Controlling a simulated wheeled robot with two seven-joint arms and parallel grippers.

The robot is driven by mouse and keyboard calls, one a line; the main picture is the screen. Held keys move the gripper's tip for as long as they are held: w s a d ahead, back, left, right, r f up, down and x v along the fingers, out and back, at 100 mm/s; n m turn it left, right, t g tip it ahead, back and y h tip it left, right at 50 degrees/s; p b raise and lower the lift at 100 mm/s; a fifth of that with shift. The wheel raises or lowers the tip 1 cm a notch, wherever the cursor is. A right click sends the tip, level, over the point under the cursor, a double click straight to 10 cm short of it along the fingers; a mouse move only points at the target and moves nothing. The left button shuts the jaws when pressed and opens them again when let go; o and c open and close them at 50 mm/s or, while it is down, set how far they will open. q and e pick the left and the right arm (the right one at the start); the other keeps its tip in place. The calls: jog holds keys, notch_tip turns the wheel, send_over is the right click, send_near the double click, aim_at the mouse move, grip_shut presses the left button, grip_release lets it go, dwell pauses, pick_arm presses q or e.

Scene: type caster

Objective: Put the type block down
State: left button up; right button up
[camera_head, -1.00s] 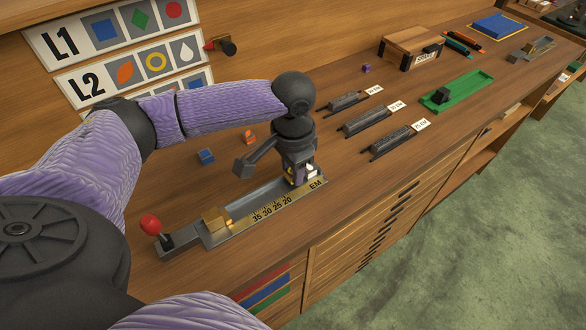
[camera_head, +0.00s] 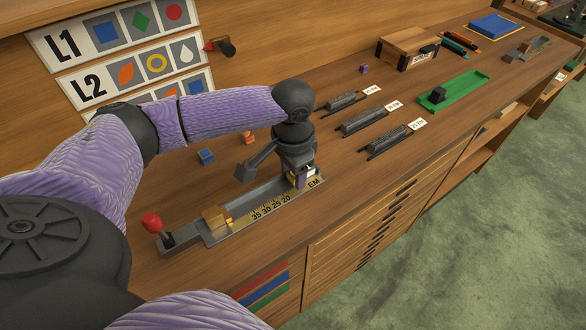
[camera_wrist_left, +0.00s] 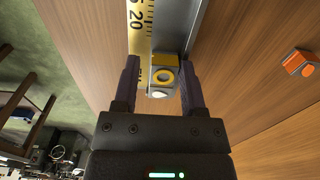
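The metal composing stick (camera_head: 262,198), with a gold scale marked EM, lies on the bench. My left gripper (camera_head: 302,178) points down at its right end. In the left wrist view its two purple fingers (camera_wrist_left: 161,88) stand apart on either side of a block with a yellow ring (camera_wrist_left: 163,76) and a block with a white drop (camera_wrist_left: 160,95). A gap shows between the left finger and the blocks; the blocks lie by the stick's channel. An orange block (camera_head: 248,138) and a blue block (camera_head: 206,157) lie behind the stick. My right gripper is not seen.
Several dark slotted holders, a green tray (camera_head: 455,88) and a wooden box (camera_head: 408,48) stand farther right. Signs L1 and L2 (camera_head: 130,75) hang on the wall behind.

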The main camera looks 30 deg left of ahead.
pick_arm(q)
jog(key=shift+s+a+f, duration=0.1)
jog(key=shift+s+f, duration=0.05)
jog(key=shift+f, duration=0.2)
jog(key=shift+r, duration=0.1)
notch_tip(320, 180, up, 13)
jog(key=p, duration=0.4)
jog(key=shift+w+a+r, duration=0.15)
jog(key=shift+w, duration=0.1)
